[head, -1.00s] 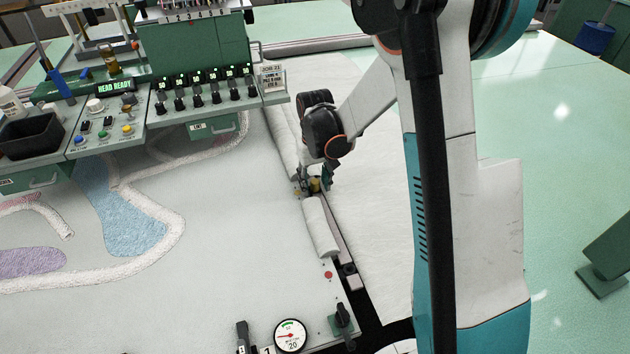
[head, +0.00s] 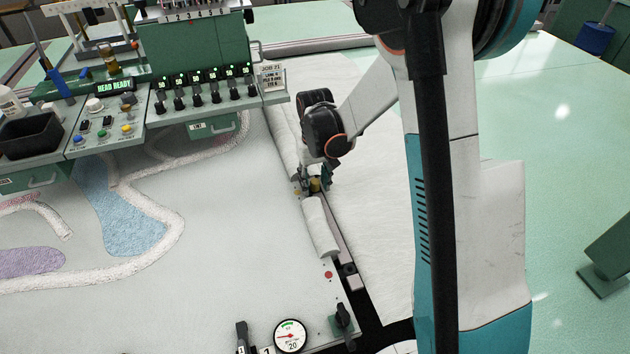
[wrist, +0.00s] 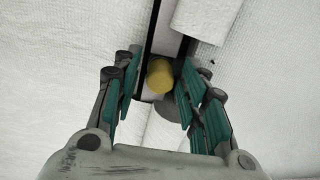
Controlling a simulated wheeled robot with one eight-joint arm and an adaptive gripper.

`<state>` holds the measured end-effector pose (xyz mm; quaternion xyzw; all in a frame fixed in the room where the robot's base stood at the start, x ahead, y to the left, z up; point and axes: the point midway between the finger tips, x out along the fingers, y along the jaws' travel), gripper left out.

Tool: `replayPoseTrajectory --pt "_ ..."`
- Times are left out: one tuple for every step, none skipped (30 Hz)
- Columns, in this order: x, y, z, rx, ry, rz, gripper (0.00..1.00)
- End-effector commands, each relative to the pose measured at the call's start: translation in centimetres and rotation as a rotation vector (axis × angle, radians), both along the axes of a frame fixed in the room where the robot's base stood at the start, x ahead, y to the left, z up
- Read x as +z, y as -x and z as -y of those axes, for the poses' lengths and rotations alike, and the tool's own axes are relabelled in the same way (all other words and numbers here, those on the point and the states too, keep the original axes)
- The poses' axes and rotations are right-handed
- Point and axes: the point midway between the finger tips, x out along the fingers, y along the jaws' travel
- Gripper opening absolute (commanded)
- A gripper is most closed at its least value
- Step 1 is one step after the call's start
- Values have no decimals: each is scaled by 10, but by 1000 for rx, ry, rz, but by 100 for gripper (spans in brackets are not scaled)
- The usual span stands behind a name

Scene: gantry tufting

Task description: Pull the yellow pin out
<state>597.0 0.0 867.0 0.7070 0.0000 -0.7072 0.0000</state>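The yellow pin (wrist: 160,77) has a round, worn yellow head and sits at the dark slot along the edge of the white cloth. In the head view the yellow pin (head: 315,185) is small and partly covered by my gripper (head: 322,178). In the wrist view my gripper (wrist: 160,92) has its green-padded fingers on either side of the yellow head. A narrow gap shows on the left; the right pad is very close to it, and I cannot tell whether it touches. A grey round part shows just below the yellow head.
White padded rolls (head: 319,226) lie along the slot beside the pin. A green control console (head: 205,95) with knobs stands at the back left. A pressure gauge (head: 290,336) and a black knob (head: 342,318) are at the front edge. The patterned cloth to the left is clear.

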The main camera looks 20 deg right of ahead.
Motion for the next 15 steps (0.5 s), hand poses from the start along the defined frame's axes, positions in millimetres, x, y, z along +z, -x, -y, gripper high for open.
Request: replayPoseTrajectory --pt "0 0 0 0 0 0 22" --pt "0 0 0 0 0 0 15" --pt "0 0 0 0 0 0 6" --pt "0 0 0 0 0 0 0" --pt "0 0 0 0 0 0 0" --pt "0 0 0 0 0 0 0" --pt "0 0 0 0 0 0 0" --pt "0 0 0 0 0 0 15" --pt "0 0 0 0 0 0 6" --pt "0 0 0 0 0 0 0" --pt "0 0 0 0 0 0 0" --pt "0 0 0 0 0 0 0" --pt "0 0 0 0 0 0 0" --pt "0 0 0 0 0 0 0" --pt "0 0 0 0 0 0 0"
